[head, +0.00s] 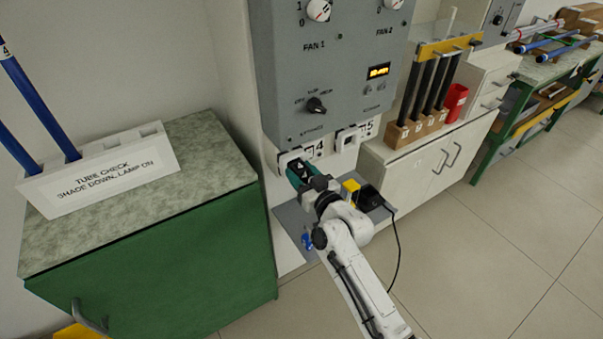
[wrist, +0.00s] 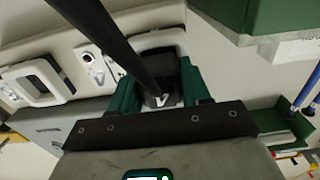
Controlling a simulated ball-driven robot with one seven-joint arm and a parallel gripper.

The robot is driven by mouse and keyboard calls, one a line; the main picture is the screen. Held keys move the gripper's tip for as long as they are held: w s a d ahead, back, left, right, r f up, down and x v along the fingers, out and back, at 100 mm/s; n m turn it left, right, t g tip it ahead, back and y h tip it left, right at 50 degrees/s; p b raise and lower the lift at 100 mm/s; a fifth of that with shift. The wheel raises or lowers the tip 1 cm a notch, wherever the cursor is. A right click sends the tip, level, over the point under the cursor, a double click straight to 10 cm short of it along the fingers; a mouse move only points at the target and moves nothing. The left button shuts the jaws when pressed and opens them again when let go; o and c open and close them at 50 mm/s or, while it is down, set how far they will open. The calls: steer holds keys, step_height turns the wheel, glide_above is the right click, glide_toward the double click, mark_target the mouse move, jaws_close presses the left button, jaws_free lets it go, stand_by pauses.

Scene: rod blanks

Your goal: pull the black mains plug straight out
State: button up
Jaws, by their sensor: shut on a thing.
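The black mains plug (wrist: 160,96) shows in the wrist view, with a thick black cable (wrist: 112,38) running up and left across the picture. My gripper (wrist: 158,84) is shut on the plug, one green finger on each side. The plug is in front of a white wall socket (wrist: 158,42); I cannot tell how deep it sits. In the head view my gripper (head: 299,174) is at the left socket (head: 288,157), beside the label 4, below the grey panel. There my green fingers hide most of the plug.
A second socket (head: 347,138), by label 5, is to the right. Below is a grey shelf (head: 288,216) with a yellow block (head: 350,189), a black device (head: 371,198) and a small blue item (head: 307,241). A green cabinet (head: 180,262) stands close on the left.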

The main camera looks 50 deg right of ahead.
steer(key=shift+c, duration=0.8)
steer(key=shift+p+v, duration=0.3)
steer(key=shift+v, duration=2.25)
steer(key=shift+v, duration=2.95)
